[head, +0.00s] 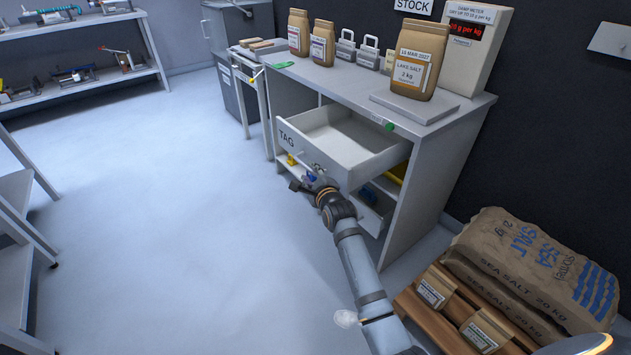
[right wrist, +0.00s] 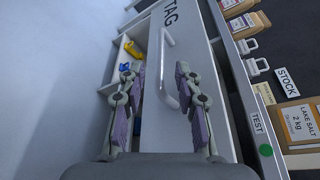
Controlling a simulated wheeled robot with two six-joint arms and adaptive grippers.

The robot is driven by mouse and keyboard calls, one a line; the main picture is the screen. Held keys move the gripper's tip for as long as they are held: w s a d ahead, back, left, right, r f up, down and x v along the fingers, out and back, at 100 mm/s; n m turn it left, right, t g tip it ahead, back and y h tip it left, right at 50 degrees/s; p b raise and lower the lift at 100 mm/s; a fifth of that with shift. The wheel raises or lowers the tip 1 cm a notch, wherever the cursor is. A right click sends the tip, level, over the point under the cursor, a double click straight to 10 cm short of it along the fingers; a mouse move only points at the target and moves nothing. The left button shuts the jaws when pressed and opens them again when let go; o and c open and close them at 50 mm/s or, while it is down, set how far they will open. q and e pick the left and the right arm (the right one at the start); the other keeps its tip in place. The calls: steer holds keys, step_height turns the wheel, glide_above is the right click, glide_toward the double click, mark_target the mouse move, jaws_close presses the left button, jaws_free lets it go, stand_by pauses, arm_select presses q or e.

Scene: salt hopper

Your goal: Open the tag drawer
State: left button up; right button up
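The tag drawer (head: 295,146), marked TAG on its pale front, stands pulled out from the grey workbench (head: 440,130). Its inside looks empty. In the right wrist view the drawer front (right wrist: 195,50) carries a pale bar handle (right wrist: 161,72). My right gripper (head: 306,180) is low in front of the drawer front. In the right wrist view its fingers (right wrist: 154,70) are spread, one on each side of the handle, with gaps showing. In the head view my gripper and wrist hide the handle. My left gripper is not in view.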

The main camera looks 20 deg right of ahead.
steer(key=v, duration=0.5)
steer(key=shift+s, duration=0.35)
